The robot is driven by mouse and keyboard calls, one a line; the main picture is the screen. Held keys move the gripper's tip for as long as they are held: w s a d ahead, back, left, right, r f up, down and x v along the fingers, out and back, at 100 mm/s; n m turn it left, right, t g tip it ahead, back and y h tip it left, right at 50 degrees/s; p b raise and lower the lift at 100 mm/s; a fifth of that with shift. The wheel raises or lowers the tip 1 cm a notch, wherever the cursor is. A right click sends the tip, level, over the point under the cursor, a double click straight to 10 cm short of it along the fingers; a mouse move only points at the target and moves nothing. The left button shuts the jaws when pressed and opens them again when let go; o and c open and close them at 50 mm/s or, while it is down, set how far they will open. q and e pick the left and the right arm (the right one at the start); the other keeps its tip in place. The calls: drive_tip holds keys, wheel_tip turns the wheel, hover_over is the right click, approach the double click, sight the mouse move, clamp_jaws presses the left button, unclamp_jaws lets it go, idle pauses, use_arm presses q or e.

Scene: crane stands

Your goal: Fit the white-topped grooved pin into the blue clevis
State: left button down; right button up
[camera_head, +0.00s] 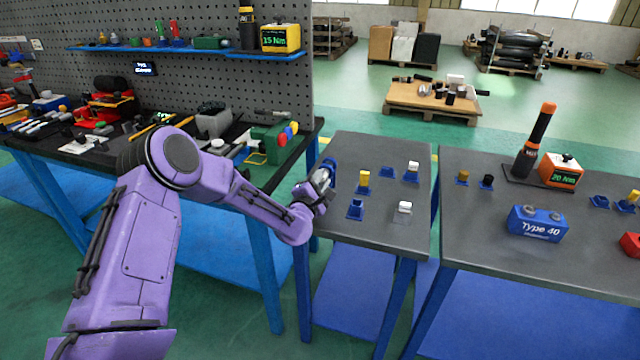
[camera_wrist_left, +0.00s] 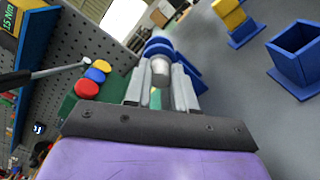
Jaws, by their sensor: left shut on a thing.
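My left gripper (camera_head: 323,181) is at the left edge of the near grey table, beside the blue clevis (camera_head: 330,163). In the left wrist view its fingers (camera_wrist_left: 161,84) are shut on a pale grey-white cylindrical pin (camera_wrist_left: 160,70). The blue clevis (camera_wrist_left: 158,46) shows right behind and around the pin's far end. Whether the pin is in the clevis or only in front of it, I cannot tell; the fingers hide its groove. Two other white-topped pieces stand on the table, one in a blue holder (camera_head: 412,177) and one nearer (camera_head: 404,208). My right gripper is not in view.
An empty blue square socket (camera_head: 356,209) and a yellow-topped piece (camera_head: 364,179) in a blue holder stand right of the gripper. Another low blue holder (camera_head: 386,172) is behind. A pegboard bench (camera_head: 290,150) crowded with tools lies left. The table's front is clear.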

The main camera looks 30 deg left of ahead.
use_arm(q)
drive_tip(key=shift+w+a, duration=0.1)
drive_tip(key=shift+w, duration=0.2)
drive_tip(key=c, duration=0.9)
unclamp_jaws()
drive_tip(key=shift+o, duration=0.2)
drive_tip(key=shift+s, duration=0.15)
drive_tip(key=shift+p+v, duration=0.35)
drive_tip(key=shift+v, duration=2.05)
